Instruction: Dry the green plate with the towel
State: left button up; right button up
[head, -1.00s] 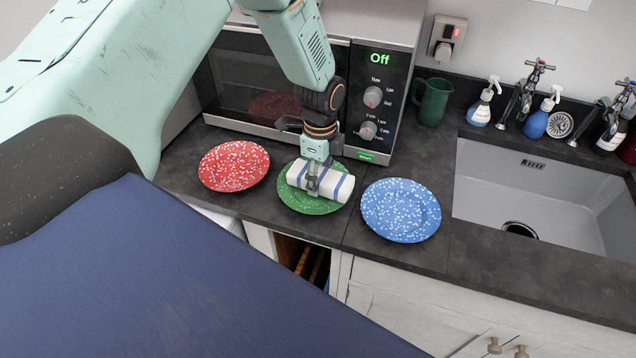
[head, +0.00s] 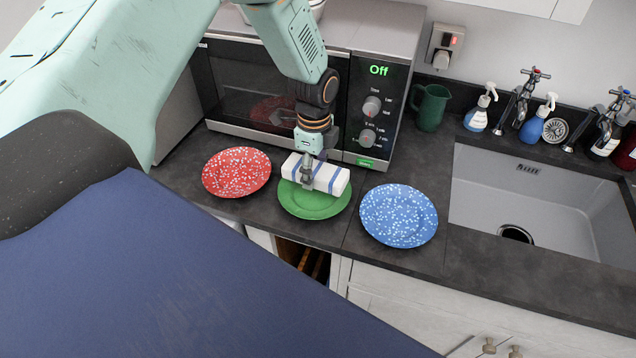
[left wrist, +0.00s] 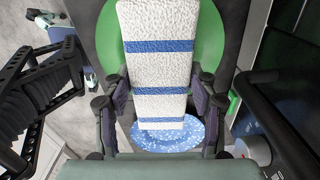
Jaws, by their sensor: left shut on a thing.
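The green plate (head: 312,207) lies on the dark counter between the red and blue plates. Its visible surface is plain green, with no white specks. The towel (head: 328,176) is a white folded block with blue stripes, lying over the back part of the green plate. My left gripper (head: 309,180) points down and is shut on the towel. In the left wrist view the towel (left wrist: 160,65) runs between the fingers, with the green plate (left wrist: 207,45) behind it. I cannot tell whether the towel touches the plate. My right gripper is not in view.
A red speckled plate (head: 236,172) lies to the left and a blue speckled plate (head: 398,216) to the right. A microwave (head: 270,95) stands close behind. A green mug (head: 431,107) and a sink (head: 530,195) are further right. The counter's front edge is close in front of the plates.

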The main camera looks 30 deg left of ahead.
pick_arm(q)
notch_tip(320, 180, up, 4)
jog(key=p, duration=0.2)
jog(key=shift+r+p, duration=0.1)
jog(key=shift+p, duration=0.3)
jog(key=shift+r, duration=1.1)
